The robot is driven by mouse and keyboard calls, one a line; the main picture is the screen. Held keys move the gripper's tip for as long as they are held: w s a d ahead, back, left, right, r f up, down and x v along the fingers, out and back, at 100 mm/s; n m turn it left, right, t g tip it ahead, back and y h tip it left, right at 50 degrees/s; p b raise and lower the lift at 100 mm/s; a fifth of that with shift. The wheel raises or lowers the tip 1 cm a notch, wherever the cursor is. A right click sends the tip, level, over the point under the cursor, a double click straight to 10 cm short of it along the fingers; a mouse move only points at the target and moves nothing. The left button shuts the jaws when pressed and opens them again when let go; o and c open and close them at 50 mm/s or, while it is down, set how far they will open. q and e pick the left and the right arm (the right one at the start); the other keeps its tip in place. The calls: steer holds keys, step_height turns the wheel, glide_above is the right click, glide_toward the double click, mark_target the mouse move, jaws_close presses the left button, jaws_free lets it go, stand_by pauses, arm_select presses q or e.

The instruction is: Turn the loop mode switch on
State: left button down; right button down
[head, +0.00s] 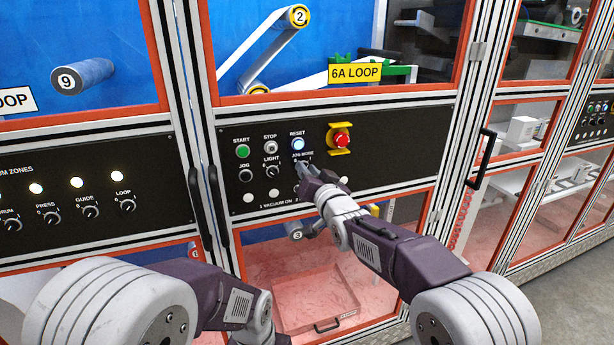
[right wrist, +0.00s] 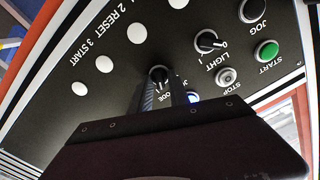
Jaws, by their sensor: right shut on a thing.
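A black rotary switch (right wrist: 158,74) with a white pointer line sits on the black control panel (head: 390,145). Its label is partly hidden; it ends in "MODE" in the head view, and I cannot read the first word for sure. My right gripper (head: 303,170) is at this switch, below the blue-lit RESET button (head: 298,144). In the right wrist view the fingers (right wrist: 165,95) are shut on the switch knob. The fingers and hand hide much of the knob, so its exact setting is unclear. My left arm shows at the lower left, but its gripper fingers are not visible.
A red emergency stop (head: 341,139) stands out to the right. A separate LOOP knob (head: 127,205) is on the left panel. Door handles (head: 221,205) protrude.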

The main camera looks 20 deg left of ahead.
steer(key=shift+d+r+m+b, duration=0.15)
steer(key=shift+m+b, duration=0.2)
steer(key=shift+m, duration=1.55)
steer(key=c, duration=1.3)
jaws_free()
steer(key=shift+d, duration=0.1)
steer(key=b+v, duration=0.3)
steer(key=v, duration=0.6)
